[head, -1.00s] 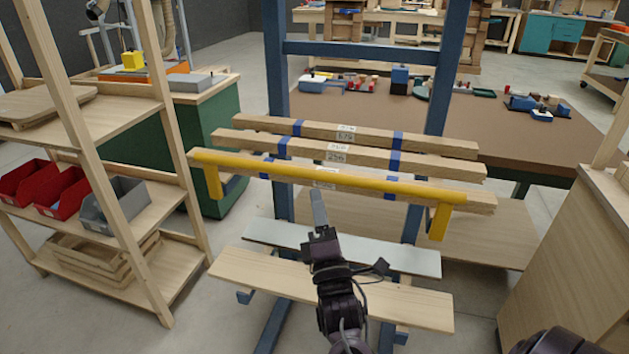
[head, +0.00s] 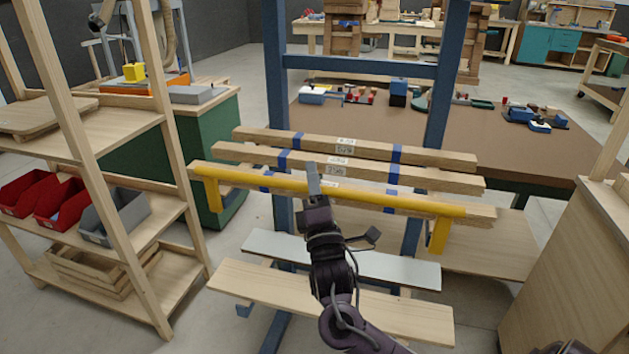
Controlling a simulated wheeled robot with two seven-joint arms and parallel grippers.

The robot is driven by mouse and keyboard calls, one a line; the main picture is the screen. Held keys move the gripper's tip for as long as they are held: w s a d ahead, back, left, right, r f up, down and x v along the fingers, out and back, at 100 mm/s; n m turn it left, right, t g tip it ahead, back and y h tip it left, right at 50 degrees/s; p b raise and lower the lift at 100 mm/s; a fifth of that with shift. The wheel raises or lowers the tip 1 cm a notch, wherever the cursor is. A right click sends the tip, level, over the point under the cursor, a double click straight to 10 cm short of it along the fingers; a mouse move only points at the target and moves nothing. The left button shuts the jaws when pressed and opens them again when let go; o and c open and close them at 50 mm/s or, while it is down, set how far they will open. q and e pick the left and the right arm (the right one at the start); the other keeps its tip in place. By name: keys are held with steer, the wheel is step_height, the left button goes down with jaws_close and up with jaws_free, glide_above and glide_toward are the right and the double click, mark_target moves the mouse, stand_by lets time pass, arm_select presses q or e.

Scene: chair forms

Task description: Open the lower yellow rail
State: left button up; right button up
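One yellow rail (head: 400,201) runs across the front of the blue rack, with a short yellow arm hanging down at each end. It lies in front of the nearest wooden plank (head: 475,212). My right gripper (head: 313,180) comes up from below, and its fingertips overlap the rail left of its middle. From this angle I cannot tell if they touch it. The fingers look like one narrow grey shape, so their opening is unclear. My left gripper is out of view.
Two more planks lie behind on the blue rack (head: 279,100). A pale grey board (head: 400,270) and a wooden board (head: 390,313) sit lower. A wooden shelf (head: 135,135) with red and grey bins stands left, a wooden cabinet (head: 560,270) right.

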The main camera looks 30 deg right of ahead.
jaws_close()
steer(key=shift+a+f, duration=0.1)
